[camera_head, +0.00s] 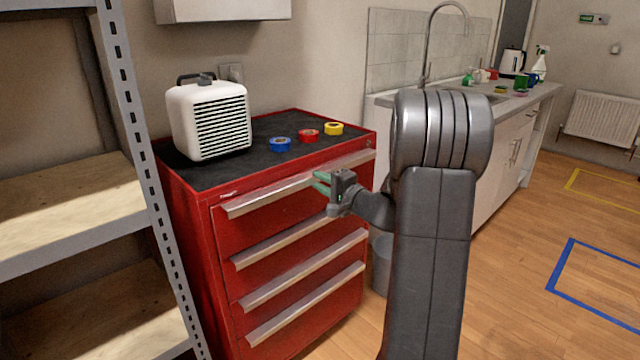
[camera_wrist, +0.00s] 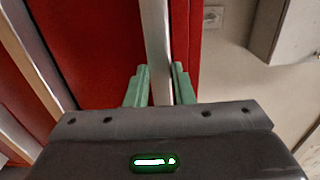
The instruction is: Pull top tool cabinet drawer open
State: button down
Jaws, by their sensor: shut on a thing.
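The red tool cabinet (camera_head: 215,240) stands left of my arm in the head view, with several drawers that have long silver handles. The top drawer's handle (camera_head: 290,187) runs along the upper front edge; it also shows in the wrist view (camera_wrist: 157,45) as a pale bar. My gripper (camera_head: 322,183) is at the top handle, right of its middle. In the wrist view its green fingers (camera_wrist: 160,88) lie on either side of the bar, shut on it. The top drawer looks flush with the cabinet front. The fingertips' exact contact is partly hidden in the head view.
On the cabinet top are a white heater (camera_head: 210,120) and blue (camera_head: 280,144), red (camera_head: 308,135) and yellow (camera_head: 333,128) tape rolls. A metal shelf (camera_head: 140,150) stands close on the left. A sink counter (camera_head: 520,110) is behind right. Wooden floor (camera_head: 530,240) at right is clear.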

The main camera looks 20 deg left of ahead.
jog(key=b+v, duration=0.8)
jog(key=v, duration=2.2)
jog(key=shift+s+d+f, duration=0.2)
jog(key=shift+s+f, duration=0.05)
jog(key=shift+f, duration=0.15)
jog(key=c, duration=1.3)
grip_release()
jog(key=shift+r, duration=0.1)
jog(key=shift+d, duration=0.1)
jog(key=p+v, duration=0.2)
jog(key=v, duration=1.1)
jog(key=shift+s+d+p, duration=0.15)
jog(key=shift+d+p, duration=0.15)
jog(key=shift+p, duration=0.05)
jog(key=shift+a, duration=0.15)
